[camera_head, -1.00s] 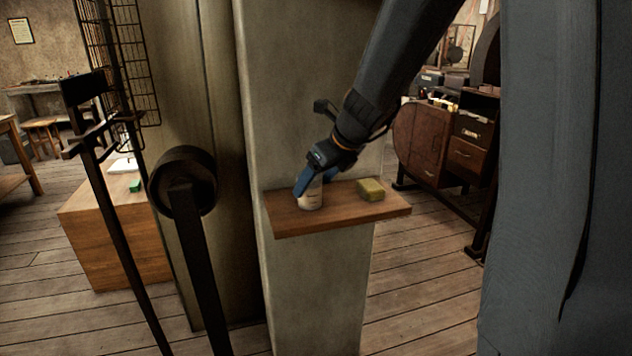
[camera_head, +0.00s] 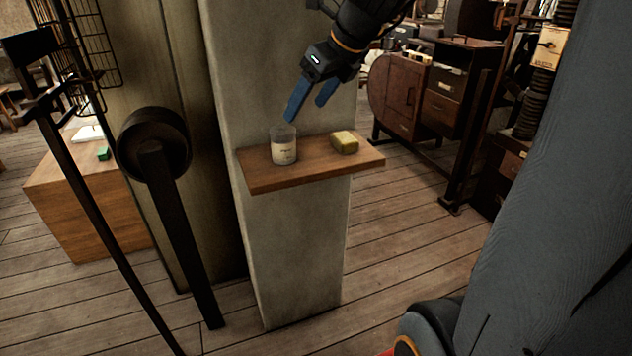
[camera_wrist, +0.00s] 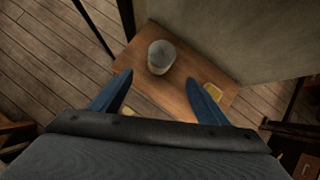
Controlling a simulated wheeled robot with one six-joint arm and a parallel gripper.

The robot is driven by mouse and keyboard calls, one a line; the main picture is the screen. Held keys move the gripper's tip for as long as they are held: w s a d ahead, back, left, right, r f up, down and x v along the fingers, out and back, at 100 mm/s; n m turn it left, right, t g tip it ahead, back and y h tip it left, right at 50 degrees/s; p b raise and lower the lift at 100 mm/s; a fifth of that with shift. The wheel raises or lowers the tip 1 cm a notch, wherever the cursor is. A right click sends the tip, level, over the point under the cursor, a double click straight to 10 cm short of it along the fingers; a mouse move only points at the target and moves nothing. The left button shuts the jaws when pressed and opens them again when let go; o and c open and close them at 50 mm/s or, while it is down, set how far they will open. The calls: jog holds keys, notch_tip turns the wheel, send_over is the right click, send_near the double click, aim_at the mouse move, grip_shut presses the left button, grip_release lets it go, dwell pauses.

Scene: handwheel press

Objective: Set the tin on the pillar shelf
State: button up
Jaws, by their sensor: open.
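The tin (camera_head: 283,146), pale with a label and a grey upper part, stands upright on the wooden pillar shelf (camera_head: 262,183), towards its left end. My gripper (camera_head: 308,108) is open and empty, above the shelf and a little up and right of the tin, apart from it. In the wrist view the tin (camera_wrist: 161,57) stands beyond my open blue fingers (camera_wrist: 160,86), on the bare wood of the shelf (camera_wrist: 178,92).
A yellow-green block (camera_head: 344,142) lies on the shelf right of the tin. The concrete pillar (camera_head: 295,250) rises behind the shelf. A dark wheel on a post (camera_head: 153,145) and a thin dark stand (camera_head: 95,195) are at the left. A cabinet (camera_head: 440,95) stands at the back right.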

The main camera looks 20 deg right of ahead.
jog(key=s+a+f+n+g+h, duration=0.1)
jog(key=s+a+f+n+g, duration=0.1)
jog(key=s+f+n, duration=0.7)
jog(key=s+a+f+n+g+h, duration=0.2)
jog(key=s+f+n, duration=0.7)
jog(key=n, duration=1.2)
jog(key=shift+s+a+f+g, duration=0.2)
jog(key=shift+f+g, duration=0.4)
jog(key=shift+f, duration=1.1)
